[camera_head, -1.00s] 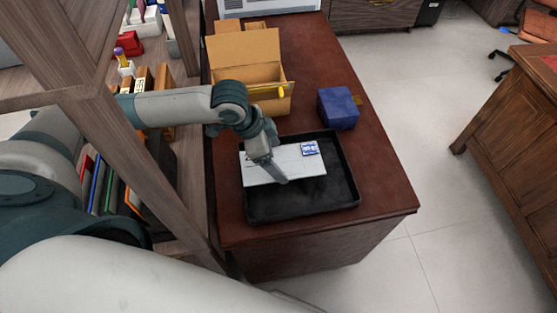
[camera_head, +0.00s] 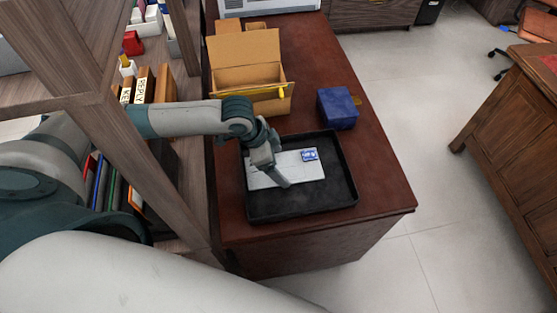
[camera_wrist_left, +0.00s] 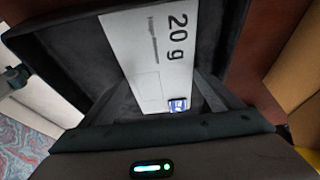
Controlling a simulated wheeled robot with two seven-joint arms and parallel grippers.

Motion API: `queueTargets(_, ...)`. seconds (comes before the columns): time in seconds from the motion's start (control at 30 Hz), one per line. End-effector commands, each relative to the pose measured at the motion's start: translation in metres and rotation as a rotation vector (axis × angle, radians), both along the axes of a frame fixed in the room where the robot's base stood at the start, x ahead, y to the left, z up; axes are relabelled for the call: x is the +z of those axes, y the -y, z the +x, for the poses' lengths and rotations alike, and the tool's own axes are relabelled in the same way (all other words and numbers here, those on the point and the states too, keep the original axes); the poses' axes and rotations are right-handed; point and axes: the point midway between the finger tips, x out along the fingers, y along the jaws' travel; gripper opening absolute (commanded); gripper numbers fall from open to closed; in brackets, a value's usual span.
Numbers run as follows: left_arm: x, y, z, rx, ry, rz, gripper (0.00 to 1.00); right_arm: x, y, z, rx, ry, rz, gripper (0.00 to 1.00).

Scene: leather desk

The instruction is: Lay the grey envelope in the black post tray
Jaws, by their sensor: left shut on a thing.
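The grey envelope (camera_head: 301,172) is pale, with a blue stamp at its upper right. In the head view it lies flat within the outline of the black post tray (camera_head: 328,195). My left gripper (camera_head: 279,180) is shut on the envelope, over its middle-left part. The left wrist view shows the envelope (camera_wrist_left: 158,60) with "20 g" printed on it, inside the walls of the tray (camera_wrist_left: 65,62). I cannot tell whether the envelope touches the tray floor. My right gripper is not in view.
A blue box (camera_head: 338,108) stands behind the tray on the right. An open cardboard box (camera_head: 246,75) with a yellow item on its edge stands further back. A wooden shelf post (camera_head: 140,165) rises on the left, close to my left arm. The desk's right front corner is clear.

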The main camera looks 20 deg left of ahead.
Motion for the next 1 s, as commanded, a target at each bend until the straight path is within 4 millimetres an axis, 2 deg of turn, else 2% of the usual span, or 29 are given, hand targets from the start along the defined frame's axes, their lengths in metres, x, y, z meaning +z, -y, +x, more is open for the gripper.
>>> queueTargets(0.13,0.000,0.000,0.000,0.000,0.000,0.000,0.63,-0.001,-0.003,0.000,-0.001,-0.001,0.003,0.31)
queueTargets(0.17,-0.001,0.000,0.000,0.000,-0.001,0.001,0.88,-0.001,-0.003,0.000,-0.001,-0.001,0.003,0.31)
queueTargets(0.2,-0.001,0.000,0.000,0.000,-0.001,0.001,0.97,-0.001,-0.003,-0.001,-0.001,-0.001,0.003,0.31)
queueTargets(0.23,-0.001,0.000,0.000,0.000,-0.001,0.001,1.00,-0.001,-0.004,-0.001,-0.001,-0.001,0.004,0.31)
queueTargets(0.67,0.007,-0.004,-0.001,0.001,0.002,0.001,1.00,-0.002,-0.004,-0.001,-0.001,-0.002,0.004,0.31)
queueTargets(0.87,0.029,-0.011,-0.006,0.000,0.003,0.002,1.00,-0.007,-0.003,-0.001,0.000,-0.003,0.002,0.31)
queueTargets(1.0,0.051,-0.019,-0.011,0.002,0.004,0.002,1.00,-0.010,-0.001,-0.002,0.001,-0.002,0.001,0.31)
